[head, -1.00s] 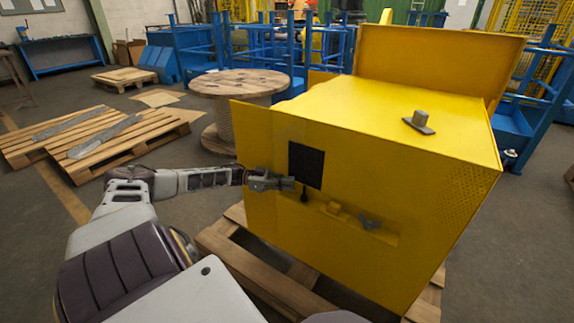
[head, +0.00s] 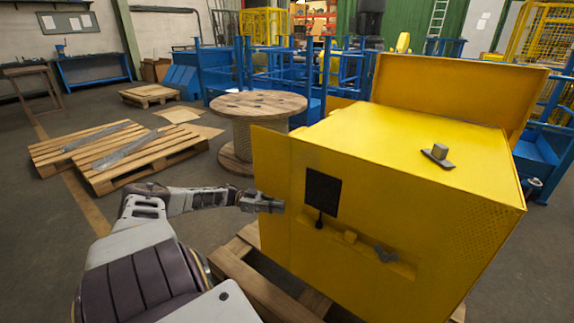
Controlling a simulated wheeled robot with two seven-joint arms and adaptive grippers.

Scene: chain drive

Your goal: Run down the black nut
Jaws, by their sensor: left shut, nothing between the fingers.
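A large yellow housing (head: 420,150) stands on a wooden pallet. Its front panel has a dark square opening (head: 322,190), whose inside is too dark to make out. I cannot pick out the black nut. A small shelf below the opening bears a small black item (head: 319,222), a yellow block (head: 350,237) and a grey angled piece (head: 386,254). My left gripper (head: 280,207) is shut and empty, in front of the panel, left of the opening and apart from the shelf items. My right gripper is not in view.
A grey part (head: 438,153) lies on top of the housing, before a raised yellow lid (head: 450,92). The pallet (head: 250,285) under the housing juts out at the front left. A wooden cable drum (head: 258,108) stands behind left. Floor left of my arm is mostly free.

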